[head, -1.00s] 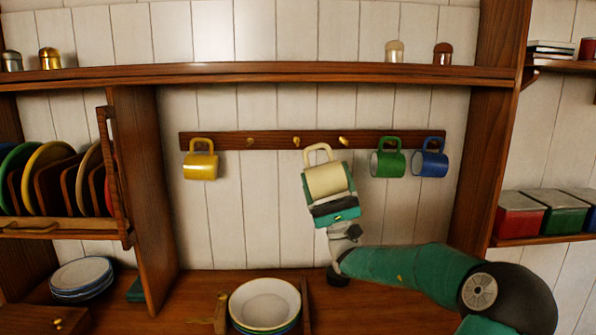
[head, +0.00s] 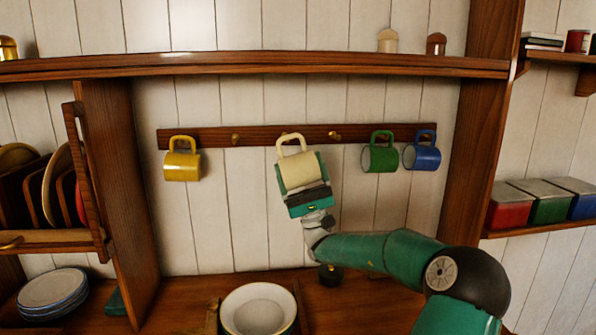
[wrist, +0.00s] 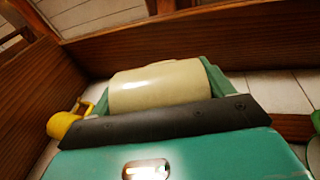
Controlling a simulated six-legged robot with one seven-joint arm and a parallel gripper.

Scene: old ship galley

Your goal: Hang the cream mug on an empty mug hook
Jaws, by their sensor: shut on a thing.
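The cream mug (head: 301,172) is held up in front of the wooden hook rail (head: 355,134), slightly tilted, handle upward. Its handle loop overlaps the rail near a mostly covered brass hook. I cannot tell whether the handle is around that hook or in front of it. My gripper (head: 300,168) is shut on the mug body, a green finger at each side. Brass hooks to the left (head: 235,138) and right (head: 335,135) are empty. In the wrist view the mug (wrist: 155,87) lies between the fingers; its handle is hidden.
A yellow mug (head: 182,165) hangs at the rail's left end. A green mug (head: 380,158) and a blue mug (head: 422,157) hang at the right. A shelf (head: 250,66) runs above. Bowls (head: 258,308) stand on the counter below. A plate rack (head: 90,180) is left.

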